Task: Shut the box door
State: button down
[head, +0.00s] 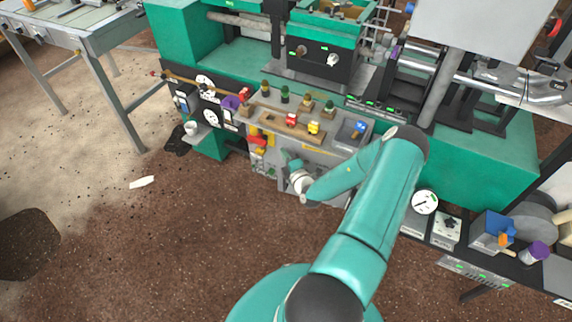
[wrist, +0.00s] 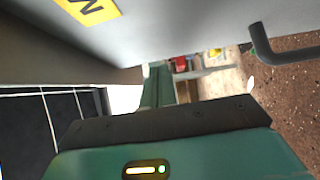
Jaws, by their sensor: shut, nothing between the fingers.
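A grey box front (head: 325,157) with a yellow label strip stands below the bench top, just beyond my gripper (head: 291,163). In the wrist view a grey panel (wrist: 195,25), likely the box door, fills the top. It carries a yellow label with a dark letter and a dark bent handle (wrist: 275,52) at the right. My gripper (wrist: 165,121) is shut and empty, close under this panel. I cannot tell whether it touches. My arm hides part of the box in the head view, so how far the door stands open is unclear.
Gauges (head: 424,202) and a blue-grey bin (head: 492,232) stand at the right. A white mug (head: 191,128) is at the left. The brown floor in front is mostly clear.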

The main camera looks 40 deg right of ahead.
aim_at(292, 147)
jog(key=shift+w+d, duration=0.4)
jog(key=shift+d, duration=0.25)
jog(key=w+d, duration=0.1)
jog(key=d, duration=0.1)
jog(key=w+d, duration=0.1)
jog(key=shift+w+d, duration=0.1)
jog(key=shift+d, duration=0.25)
jog(key=shift+w+d, duration=0.1)
jog(key=shift+d, duration=0.15)
jog(key=shift+r, duration=0.1)
